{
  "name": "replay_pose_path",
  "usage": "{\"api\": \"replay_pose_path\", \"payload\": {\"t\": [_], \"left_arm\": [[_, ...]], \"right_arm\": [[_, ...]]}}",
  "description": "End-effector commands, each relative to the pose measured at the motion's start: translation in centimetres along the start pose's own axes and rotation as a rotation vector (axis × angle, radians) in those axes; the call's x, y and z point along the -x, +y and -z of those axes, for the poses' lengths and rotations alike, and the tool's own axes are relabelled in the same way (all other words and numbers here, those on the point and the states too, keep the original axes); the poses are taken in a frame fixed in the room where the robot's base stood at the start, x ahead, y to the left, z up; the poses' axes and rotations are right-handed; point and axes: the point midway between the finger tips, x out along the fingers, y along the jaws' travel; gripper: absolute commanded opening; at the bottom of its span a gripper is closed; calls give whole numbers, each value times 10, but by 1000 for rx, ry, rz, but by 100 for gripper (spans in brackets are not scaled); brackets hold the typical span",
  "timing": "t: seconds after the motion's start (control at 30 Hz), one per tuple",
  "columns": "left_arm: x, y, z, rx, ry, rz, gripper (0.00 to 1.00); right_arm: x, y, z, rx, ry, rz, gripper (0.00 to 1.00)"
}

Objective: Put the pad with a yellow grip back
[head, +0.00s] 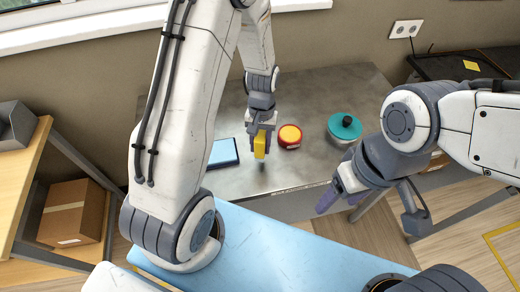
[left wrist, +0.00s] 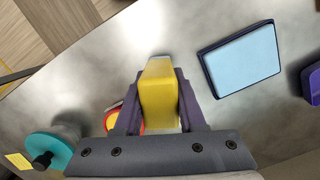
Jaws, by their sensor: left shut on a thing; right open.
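The yellow grip (head: 260,146) is a block held upright between the dark fingers of my left gripper (head: 261,150), which is shut on it. In the left wrist view the yellow grip (left wrist: 158,95) fills the space between the fingers. The pad's underside is hidden, and I cannot tell whether it touches the table. A flat light-blue rectangle with a dark rim (head: 223,153) lies on the metal table, just left of my left gripper; it also shows in the left wrist view (left wrist: 243,60). My right gripper (head: 372,212) is open and empty, in front of the table's right part.
A round red and yellow thing (head: 290,136) stands close to the right of my left gripper. A teal-lidded pot (head: 345,127) stands further right. A purple thing (left wrist: 315,82) shows at the left wrist view's right edge. A wooden shelf with a cardboard box (head: 72,212) stands left.

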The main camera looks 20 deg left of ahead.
Motion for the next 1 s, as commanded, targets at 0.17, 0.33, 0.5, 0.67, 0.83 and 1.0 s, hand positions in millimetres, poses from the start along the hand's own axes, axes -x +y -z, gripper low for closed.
{"api": "replay_pose_path", "payload": {"t": [0.17, 0.33, 0.5, 0.67, 0.83, 1.0], "left_arm": [[-24, 0, 2, 0, -6, 1, 0], [-36, 1, 4, 0, -1, 1, 0], [-36, 1, 5, -1, 0, 0, 0], [-40, 1, 5, 0, -1, 0, 0], [-40, 1, 5, 0, -1, 0, 69], [-40, 1, 5, 0, -1, 0, 69]], "right_arm": [[9, -1, 0, 0, 0, 0, 67], [11, -1, 1, -1, 0, 0, 67], [10, -1, 1, -1, 0, 0, 67], [8, -1, 0, 0, 0, 0, 67], [8, -1, 0, 0, 0, 0, 67], [8, -1, 0, 0, 0, 0, 67]]}}
